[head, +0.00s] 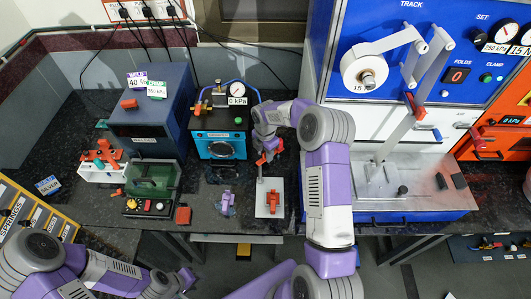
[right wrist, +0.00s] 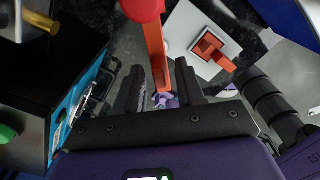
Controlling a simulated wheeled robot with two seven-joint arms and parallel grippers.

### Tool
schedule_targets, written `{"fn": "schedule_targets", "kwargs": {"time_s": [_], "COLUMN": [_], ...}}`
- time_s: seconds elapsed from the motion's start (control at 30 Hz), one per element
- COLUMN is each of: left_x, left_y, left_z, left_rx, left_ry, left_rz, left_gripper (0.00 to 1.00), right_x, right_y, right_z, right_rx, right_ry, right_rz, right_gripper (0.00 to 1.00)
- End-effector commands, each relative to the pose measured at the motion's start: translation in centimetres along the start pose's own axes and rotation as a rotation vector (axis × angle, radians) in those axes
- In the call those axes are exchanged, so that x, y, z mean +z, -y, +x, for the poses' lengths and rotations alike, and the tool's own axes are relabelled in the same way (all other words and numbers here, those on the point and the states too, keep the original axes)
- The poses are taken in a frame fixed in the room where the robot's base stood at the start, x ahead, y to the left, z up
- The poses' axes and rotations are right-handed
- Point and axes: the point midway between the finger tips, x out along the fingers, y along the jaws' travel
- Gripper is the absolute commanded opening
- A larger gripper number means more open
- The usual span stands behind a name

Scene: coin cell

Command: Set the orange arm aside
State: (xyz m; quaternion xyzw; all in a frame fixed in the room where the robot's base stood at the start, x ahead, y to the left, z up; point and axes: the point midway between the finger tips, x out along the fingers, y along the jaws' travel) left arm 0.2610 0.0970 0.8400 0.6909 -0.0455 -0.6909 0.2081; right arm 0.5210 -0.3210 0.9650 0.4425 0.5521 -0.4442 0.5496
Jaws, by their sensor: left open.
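An orange arm (right wrist: 157,50) shows in the right wrist view as a long flat bar with a red rounded end at the top edge. Its lower end lies between the two fingers of my right gripper (right wrist: 160,88), with gaps visible at its sides. The fingers stand apart. In the head view the orange arm (head: 269,156) is partly hidden by my right gripper (head: 264,150), above a white plate (head: 263,211) with an orange piece (head: 272,198). The plate also shows in the right wrist view (right wrist: 190,28). My left gripper (head: 184,279) is low at the left, open and away from the arm.
A blue box with a gauge (head: 219,145) stands left of my right gripper. A metal plate in a blue tray (head: 420,212) is at the right.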

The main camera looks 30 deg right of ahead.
Motion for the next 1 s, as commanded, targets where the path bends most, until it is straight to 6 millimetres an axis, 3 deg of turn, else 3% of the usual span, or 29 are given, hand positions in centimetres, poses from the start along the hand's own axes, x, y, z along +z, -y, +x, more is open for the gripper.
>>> {"fn": "schedule_targets", "kwargs": {"time_s": [0.5,1.0], "left_x": [0.0,0.0], "left_y": [0.0,0.0], "left_z": [0.0,0.0], "left_rx": [0.0,0.0], "left_ry": [0.0,0.0], "left_rz": [0.0,0.0], "left_gripper": [0.43,0.43], "right_x": [0.0,0.0], "right_y": [-0.1,-0.1], "right_z": [-7.0,-7.3], "right_rx": [0.0,-0.002], "right_ry": [-0.001,-0.001], "right_rz": [-0.002,-0.002], "right_gripper": [0.38,0.38]}}
